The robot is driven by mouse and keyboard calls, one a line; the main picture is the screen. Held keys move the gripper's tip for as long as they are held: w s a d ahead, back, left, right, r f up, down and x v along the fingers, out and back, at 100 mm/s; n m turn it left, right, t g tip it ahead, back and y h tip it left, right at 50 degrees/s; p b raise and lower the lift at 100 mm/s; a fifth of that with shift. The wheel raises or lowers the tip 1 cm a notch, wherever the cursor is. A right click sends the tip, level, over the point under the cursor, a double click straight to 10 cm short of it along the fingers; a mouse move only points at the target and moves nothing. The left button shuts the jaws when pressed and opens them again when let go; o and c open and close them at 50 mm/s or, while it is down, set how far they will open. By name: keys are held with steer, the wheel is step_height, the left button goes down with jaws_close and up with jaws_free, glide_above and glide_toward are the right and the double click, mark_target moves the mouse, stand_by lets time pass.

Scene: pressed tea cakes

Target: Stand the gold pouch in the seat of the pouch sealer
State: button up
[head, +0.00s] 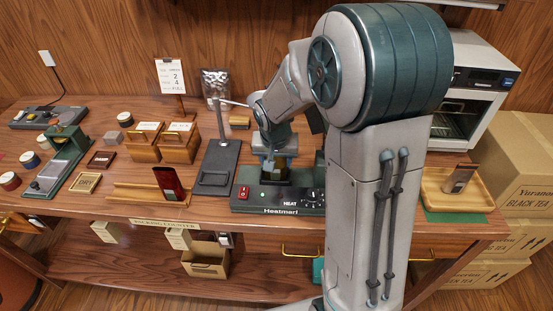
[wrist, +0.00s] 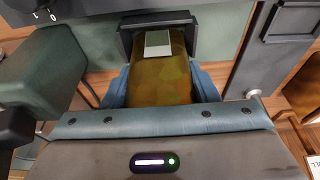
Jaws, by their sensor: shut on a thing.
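The gold pouch (wrist: 160,78), with a pale label on it, is between the blue fingers of my gripper (wrist: 158,85) in the wrist view. Its far end is at a black bracket (wrist: 125,42), the seat of the pouch sealer; I cannot tell how deep it sits. In the head view the pouch sealer (head: 277,207), dark green with a red switch and a dial, is at the counter's middle front. My gripper (head: 275,158) is over it, and the pouch is mostly hidden there.
A red pouch (head: 170,183) leans in a wooden rack (head: 135,194) to the left. A black stand (head: 216,165) is close beside the sealer. A wooden tray (head: 434,187) with a brown pouch (head: 459,178) is on the right, before a white oven (head: 474,85).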

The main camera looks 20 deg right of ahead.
steer(key=shift+f+b, duration=0.15)
steer(key=shift+b, duration=0.2)
stand_by(0.4)
steer(key=o, duration=1)
steer(key=shift+o, duration=0.2)
